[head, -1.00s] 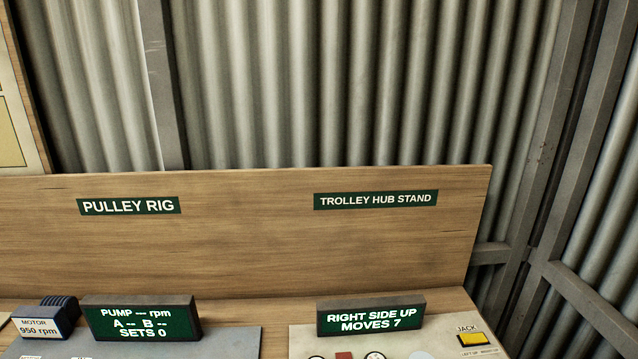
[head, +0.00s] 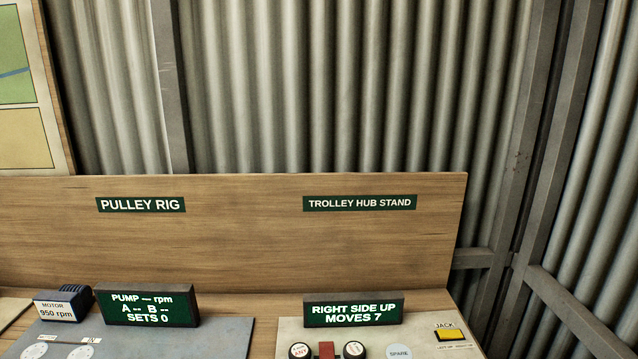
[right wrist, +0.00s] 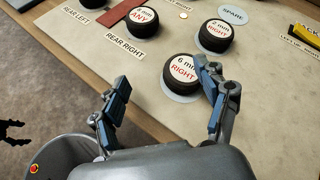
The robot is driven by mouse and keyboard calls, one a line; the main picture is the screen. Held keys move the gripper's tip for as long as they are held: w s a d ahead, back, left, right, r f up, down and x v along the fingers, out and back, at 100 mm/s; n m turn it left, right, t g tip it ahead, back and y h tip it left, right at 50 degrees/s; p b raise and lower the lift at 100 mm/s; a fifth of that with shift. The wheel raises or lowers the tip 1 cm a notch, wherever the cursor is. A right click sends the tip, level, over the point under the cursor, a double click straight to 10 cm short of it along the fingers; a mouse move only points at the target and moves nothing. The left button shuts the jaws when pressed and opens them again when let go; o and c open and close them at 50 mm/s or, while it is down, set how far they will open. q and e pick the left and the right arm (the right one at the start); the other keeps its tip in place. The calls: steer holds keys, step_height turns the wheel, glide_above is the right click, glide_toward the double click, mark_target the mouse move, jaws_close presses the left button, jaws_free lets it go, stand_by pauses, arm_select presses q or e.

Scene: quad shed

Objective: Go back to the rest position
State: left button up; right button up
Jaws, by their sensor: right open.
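My right gripper (right wrist: 165,100) is open and empty in the right wrist view. Its fingers are apart above the front part of the trolley hub stand board (right wrist: 90,60). A black hub labelled "6 mm RIGHT" (right wrist: 183,72) sits on the board just beyond the right finger, which overlaps its edge in the picture; I cannot tell if they touch. A second black hub labelled "RIGHT" (right wrist: 217,36) stands behind it. Neither gripper shows in the head view. The stand's display (head: 353,311) reads "RIGHT SIDE UP, MOVES 7".
The pulley rig display (head: 147,306) and motor block (head: 62,304) stand at the left. A yellow jack button (head: 449,334) is at the right. A wooden back panel (head: 250,240) rises behind the bench. The board's front edge and floor (right wrist: 45,125) show in the right wrist view.

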steer(key=s+a+f+n+g+h, duration=0.2)
steer(key=s+a+f+n+g, duration=0.15)
steer(key=s+n, duration=0.9)
steer(key=s+d+r+n+g+h, duration=0.25)
steer(key=s+n+h, duration=0.4)
steer(key=n, duration=0.75)
steer(key=s+f+g+y, duration=0.1)
steer(key=s+f+g, duration=0.15)
steer(key=f, duration=2.45)
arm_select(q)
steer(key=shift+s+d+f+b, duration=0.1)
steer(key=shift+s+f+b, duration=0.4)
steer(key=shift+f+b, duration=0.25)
arm_select(e)
steer(key=s+d+f, duration=0.2)
steer(key=s+f, duration=0.6)
steer(key=s+d+f, duration=0.1)
steer(key=s+f, duration=0.8)
steer(key=shift+d+f, duration=0.2)
steer(key=shift+d, duration=0.15)
steer(key=shift+s+n, duration=0.1)
steer(key=shift+n, duration=0.15)
